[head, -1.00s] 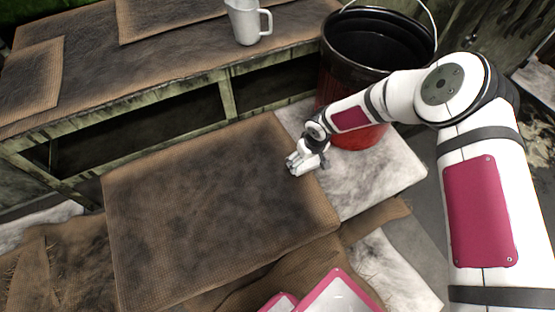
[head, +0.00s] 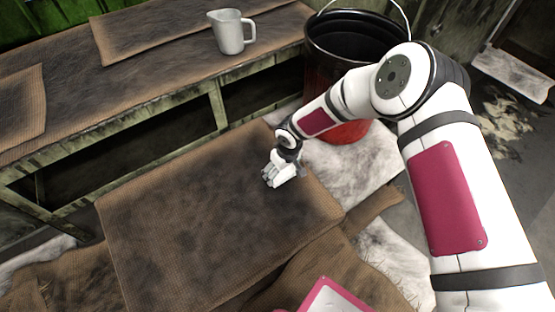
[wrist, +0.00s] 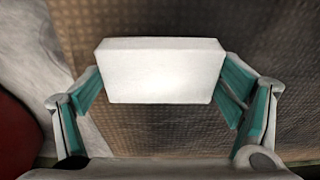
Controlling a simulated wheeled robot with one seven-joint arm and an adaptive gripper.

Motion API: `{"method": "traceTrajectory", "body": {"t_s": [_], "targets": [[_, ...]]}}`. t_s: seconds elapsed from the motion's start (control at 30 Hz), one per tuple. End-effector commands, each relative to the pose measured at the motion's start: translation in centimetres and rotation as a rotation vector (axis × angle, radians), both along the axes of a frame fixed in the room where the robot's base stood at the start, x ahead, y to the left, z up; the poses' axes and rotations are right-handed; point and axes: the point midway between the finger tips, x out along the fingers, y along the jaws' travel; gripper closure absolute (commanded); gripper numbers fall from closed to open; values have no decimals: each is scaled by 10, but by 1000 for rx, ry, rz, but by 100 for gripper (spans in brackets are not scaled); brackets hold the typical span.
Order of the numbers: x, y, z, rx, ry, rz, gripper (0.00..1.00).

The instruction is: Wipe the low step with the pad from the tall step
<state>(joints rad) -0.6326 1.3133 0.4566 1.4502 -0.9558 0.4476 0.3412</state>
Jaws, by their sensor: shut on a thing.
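The low step (head: 190,220) is a broad flat top covered in dark-stained brown sacking, in the middle of the head view. The tall step (head: 150,85) is the longer, higher wooden bench behind it. My gripper (head: 280,174) is over the right part of the low step, near its right edge. In the wrist view my gripper (wrist: 162,92) is shut on the pad (wrist: 160,70), a plain white block held between the teal-lined fingers. The pad's face hides part of the sacking below. Whether the pad touches the sacking is not clear.
A grey metal jug (head: 231,32) stands on the tall step, with sacking pieces beside it. A red bucket with a black rim (head: 350,50) stands just behind and right of the low step. Pale, rough slabs (head: 350,160) lie right of the low step; loose sacking hangs in front.

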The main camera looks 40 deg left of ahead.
Motion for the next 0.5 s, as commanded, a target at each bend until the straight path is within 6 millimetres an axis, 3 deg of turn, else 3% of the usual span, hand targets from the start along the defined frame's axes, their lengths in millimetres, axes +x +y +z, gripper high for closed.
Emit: {"method": "traceTrajectory", "body": {"t_s": [0.03, 0.07, 0.5], "targets": [[5, -1, 19, 3, -6, -3, 36], [5, -1, 23, 2, -6, -3, 36], [13, -6, 61, 2, -4, -11, 36]]}}
